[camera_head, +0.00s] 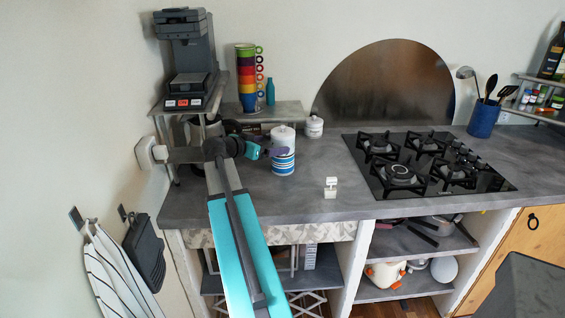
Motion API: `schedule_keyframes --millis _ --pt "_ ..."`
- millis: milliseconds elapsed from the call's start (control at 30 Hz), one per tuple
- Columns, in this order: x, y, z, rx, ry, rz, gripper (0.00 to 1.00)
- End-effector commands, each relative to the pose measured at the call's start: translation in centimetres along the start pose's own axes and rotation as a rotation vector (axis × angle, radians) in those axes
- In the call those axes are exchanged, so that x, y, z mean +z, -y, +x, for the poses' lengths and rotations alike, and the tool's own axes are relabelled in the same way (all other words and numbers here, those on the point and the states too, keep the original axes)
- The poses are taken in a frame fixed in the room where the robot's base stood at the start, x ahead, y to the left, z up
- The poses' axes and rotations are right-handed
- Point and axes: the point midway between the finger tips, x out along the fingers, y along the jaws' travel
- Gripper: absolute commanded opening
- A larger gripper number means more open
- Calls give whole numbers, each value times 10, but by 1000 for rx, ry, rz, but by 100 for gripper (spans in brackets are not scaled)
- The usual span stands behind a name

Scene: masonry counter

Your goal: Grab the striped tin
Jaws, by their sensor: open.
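The striped tin (283,165), white with blue bands, stands upright on the grey counter (330,160), left of the hob. My gripper (268,151) is open at the upper left of the tin, its dark fingers close to the tin's top edge in the picture. I cannot tell whether they touch it. A white lidded canister (283,134) shows directly above the tin in the picture, its lower part hidden by the tin and the fingers.
A smaller white jar (314,126) stands behind, to the right. A small white block (330,187) sits near the counter's front edge. The black gas hob (425,163) is to the right. A raised shelf (275,112) holds stacked coloured mugs (247,80) and a teal bottle (270,92).

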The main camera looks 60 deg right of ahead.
Motion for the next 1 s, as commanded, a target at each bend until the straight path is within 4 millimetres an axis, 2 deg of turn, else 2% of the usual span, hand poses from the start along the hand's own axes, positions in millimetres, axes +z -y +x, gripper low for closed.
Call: schedule_keyframes --millis 33,300,800,1000 --pt "14 0 5 0 0 0 91" --pt "32 0 11 -1 0 0 91" --pt "34 1 12 -1 0 -1 91" --pt "33 1 24 0 0 -1 91"
